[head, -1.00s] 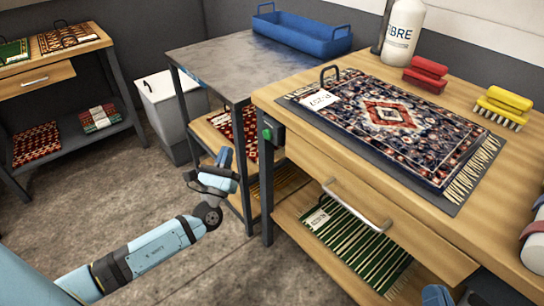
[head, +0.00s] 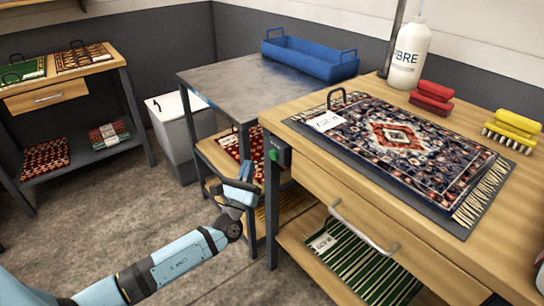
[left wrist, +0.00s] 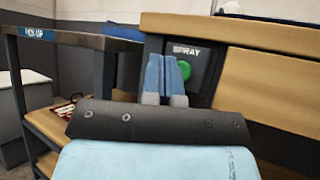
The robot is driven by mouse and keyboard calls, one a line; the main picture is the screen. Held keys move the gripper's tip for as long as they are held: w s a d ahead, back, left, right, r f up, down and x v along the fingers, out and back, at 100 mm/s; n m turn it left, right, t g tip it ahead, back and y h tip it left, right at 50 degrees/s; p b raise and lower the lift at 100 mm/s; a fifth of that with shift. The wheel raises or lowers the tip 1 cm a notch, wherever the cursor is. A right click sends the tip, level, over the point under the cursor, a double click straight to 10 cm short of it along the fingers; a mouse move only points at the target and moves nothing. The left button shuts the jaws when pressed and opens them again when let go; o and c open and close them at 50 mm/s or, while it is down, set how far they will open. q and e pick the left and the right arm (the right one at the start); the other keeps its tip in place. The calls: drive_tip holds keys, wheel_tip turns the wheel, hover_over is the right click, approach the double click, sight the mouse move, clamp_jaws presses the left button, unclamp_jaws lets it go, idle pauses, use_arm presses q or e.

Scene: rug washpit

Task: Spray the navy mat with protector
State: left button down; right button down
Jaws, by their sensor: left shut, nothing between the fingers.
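The navy mat (head: 400,140) is a patterned rug with a red medallion, a pale fringe and a white tag. It lies flat on a dark handled board on the wooden bench. A green button (head: 274,155) sits on a dark box on the bench's left front side. In the left wrist view the box is labelled SPRAY, and the green button (left wrist: 184,72) is partly behind my fingers. My left gripper (head: 245,170) is shut and empty, left of the box; its blue fingers (left wrist: 165,72) point toward the box. Contact cannot be told. My right gripper is not in view.
A grey table (head: 235,78) with a blue tray (head: 310,62) stands behind. The bench holds a white bottle (head: 408,55), red brushes (head: 431,98) and a yellow brush (head: 513,128). A drawer handle (head: 362,228) sticks out in front. A white bin (head: 182,135) stands left.

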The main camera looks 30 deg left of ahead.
sight(274, 155)
use_arm(q)
drive_tip(key=w, duration=0.1)
drive_tip(key=w+d+b, duration=0.1)
drive_tip(key=w, duration=0.2)
drive_tip(key=shift+d, duration=0.35)
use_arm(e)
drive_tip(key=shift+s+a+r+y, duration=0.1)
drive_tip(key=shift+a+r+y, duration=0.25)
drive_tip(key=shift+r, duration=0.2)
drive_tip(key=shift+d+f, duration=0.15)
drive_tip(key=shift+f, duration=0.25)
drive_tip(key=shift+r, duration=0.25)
use_arm(q)
drive_tip(key=shift+b, duration=0.35)
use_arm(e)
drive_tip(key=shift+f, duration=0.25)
use_arm(q)
drive_tip(key=shift+w+d+b, duration=0.15)
drive_tip(key=shift+w+b, duration=0.2)
drive_tip(key=shift+w, duration=0.05)
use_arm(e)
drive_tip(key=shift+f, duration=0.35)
